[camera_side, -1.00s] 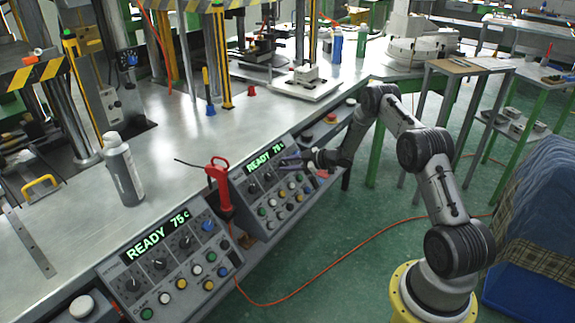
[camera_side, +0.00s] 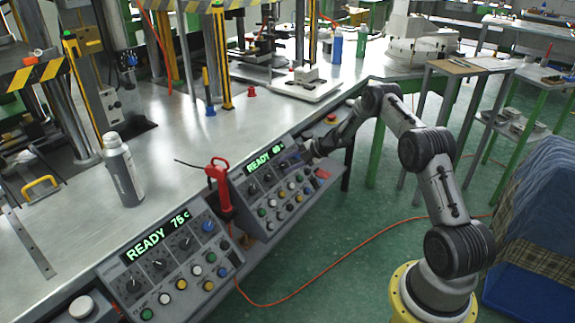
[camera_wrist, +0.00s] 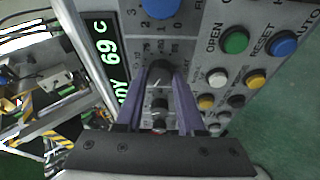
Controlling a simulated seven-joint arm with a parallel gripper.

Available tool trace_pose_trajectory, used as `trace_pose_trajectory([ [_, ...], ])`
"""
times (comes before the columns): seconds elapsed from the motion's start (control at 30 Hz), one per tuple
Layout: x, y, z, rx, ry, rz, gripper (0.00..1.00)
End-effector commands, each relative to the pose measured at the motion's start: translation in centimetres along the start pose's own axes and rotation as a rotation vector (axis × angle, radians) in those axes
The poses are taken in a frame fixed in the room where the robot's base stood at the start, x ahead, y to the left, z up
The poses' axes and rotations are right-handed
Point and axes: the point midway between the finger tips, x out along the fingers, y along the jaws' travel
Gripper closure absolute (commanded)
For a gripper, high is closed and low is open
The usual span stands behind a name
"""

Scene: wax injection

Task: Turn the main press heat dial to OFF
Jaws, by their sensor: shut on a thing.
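My gripper (camera_wrist: 160,82) is shut on a black dial (camera_wrist: 160,68) on the far control panel; its two purple fingers flank the knob. In the side view, my gripper (camera_side: 296,157) is at the upper right of that panel (camera_side: 268,216), and the dial is hidden there. A second black dial (camera_wrist: 159,104) shows between the fingers, and a blue dial (camera_wrist: 160,6) is beyond. The green display (camera_wrist: 111,68) reads 69 C in the wrist view.
A near control panel (camera_side: 170,263) reads READY 75 C. A red-handled tool (camera_side: 218,184) stands between the panels. Several push buttons, including green (camera_wrist: 236,41) and blue (camera_wrist: 284,43), lie close to the right of my fingers. A grey bottle (camera_side: 122,170) stands on the bench.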

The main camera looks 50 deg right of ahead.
Motion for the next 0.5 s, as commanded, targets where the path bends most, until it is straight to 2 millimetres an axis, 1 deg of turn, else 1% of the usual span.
trace_pose_trajectory([
  [0.5,-0.01,0.11,0.00,-0.467,-0.001,-0.151,1.00],
])
